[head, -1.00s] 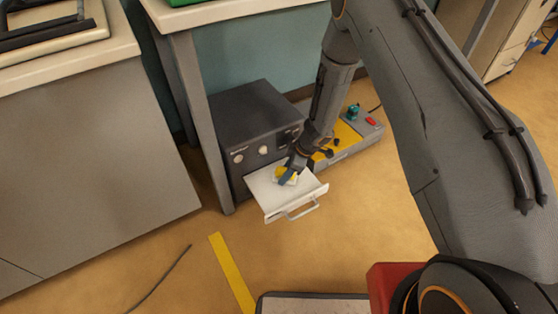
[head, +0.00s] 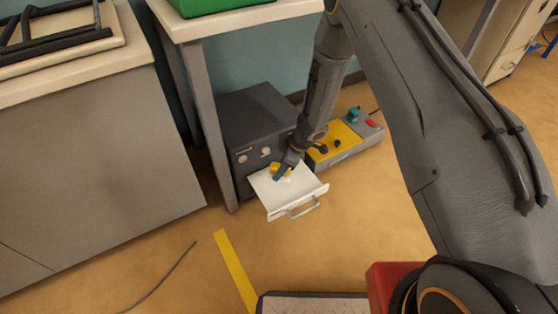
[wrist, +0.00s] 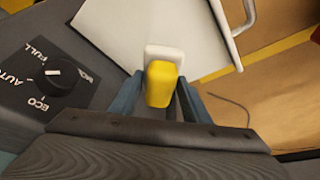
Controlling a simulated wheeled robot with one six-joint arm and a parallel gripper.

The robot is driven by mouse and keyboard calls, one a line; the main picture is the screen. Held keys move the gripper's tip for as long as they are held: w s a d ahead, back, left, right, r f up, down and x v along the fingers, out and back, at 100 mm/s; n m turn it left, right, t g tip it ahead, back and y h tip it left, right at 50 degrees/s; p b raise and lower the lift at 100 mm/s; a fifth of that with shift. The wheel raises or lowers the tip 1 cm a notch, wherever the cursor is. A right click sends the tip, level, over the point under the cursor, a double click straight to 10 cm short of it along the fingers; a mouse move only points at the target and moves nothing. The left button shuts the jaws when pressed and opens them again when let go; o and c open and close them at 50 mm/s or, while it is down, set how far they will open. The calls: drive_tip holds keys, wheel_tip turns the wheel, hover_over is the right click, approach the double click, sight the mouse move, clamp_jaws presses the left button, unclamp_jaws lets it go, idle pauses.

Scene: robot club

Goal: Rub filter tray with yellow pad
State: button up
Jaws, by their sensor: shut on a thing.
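The filter tray (head: 300,197) is a white drawer pulled out from the front of a dark grey machine, low near the floor. It also shows in the wrist view (wrist: 120,30). My gripper (head: 283,171) points down over the rear part of the tray, near the machine's front. In the wrist view my gripper (wrist: 163,98) is shut on the yellow pad (wrist: 163,84), which has a white layer at its far end. The pad (head: 277,167) is at the tray's surface; exact contact is hard to tell.
The dark machine (head: 247,118) has knobs on its front; one dial (wrist: 62,75) shows close in the wrist view. A grey and yellow control box (head: 345,138) stands to the right. A table leg (head: 213,130) is at the left. The floor (head: 350,220) in front is clear.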

drive_tip(key=shift+r+p, duration=1.15)
drive_tip(key=shift+r, duration=0.6)
